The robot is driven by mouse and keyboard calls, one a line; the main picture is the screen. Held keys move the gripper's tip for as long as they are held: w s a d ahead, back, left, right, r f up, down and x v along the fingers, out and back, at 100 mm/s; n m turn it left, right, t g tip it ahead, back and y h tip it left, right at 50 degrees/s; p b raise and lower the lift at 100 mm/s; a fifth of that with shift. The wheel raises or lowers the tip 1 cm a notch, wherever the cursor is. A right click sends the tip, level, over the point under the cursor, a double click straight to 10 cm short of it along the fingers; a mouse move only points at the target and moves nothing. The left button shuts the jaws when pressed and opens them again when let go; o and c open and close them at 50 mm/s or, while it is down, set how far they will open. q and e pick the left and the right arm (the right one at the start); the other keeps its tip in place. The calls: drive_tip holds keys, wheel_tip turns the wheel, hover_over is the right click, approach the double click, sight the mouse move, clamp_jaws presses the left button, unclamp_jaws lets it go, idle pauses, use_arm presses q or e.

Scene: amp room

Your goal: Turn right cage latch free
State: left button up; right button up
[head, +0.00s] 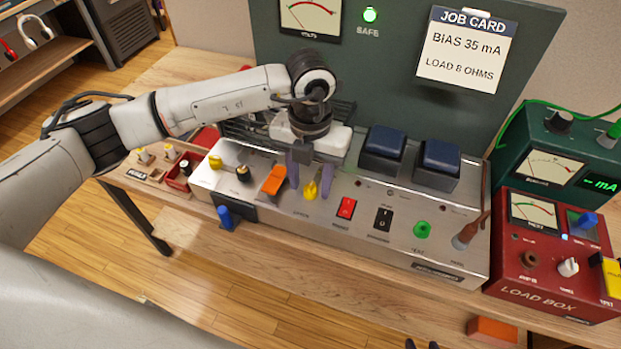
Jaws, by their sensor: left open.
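A metal amp chassis (380,232) lies on the bench. A yellow latch-like piece (311,190) on its front part appears to be the right cage latch. A similar yellow piece (215,162) sits further left. My left gripper (309,180) points down over the right yellow piece, its two purple fingers apart on either side of it. I cannot tell whether they touch it. The dark wire cage (238,131) behind is mostly hidden by my left arm and gripper.
An orange lever (274,181) stands just left of the gripper. A red switch (345,208) and a green knob (422,229) are to the right. Two dark blue-topped blocks (437,163) stand behind. A red load box (540,285) and green meter (550,155) are at right.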

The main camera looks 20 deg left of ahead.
use_arm(q)
clamp_jaws()
drive_tip(key=shift+f, duration=0.1)
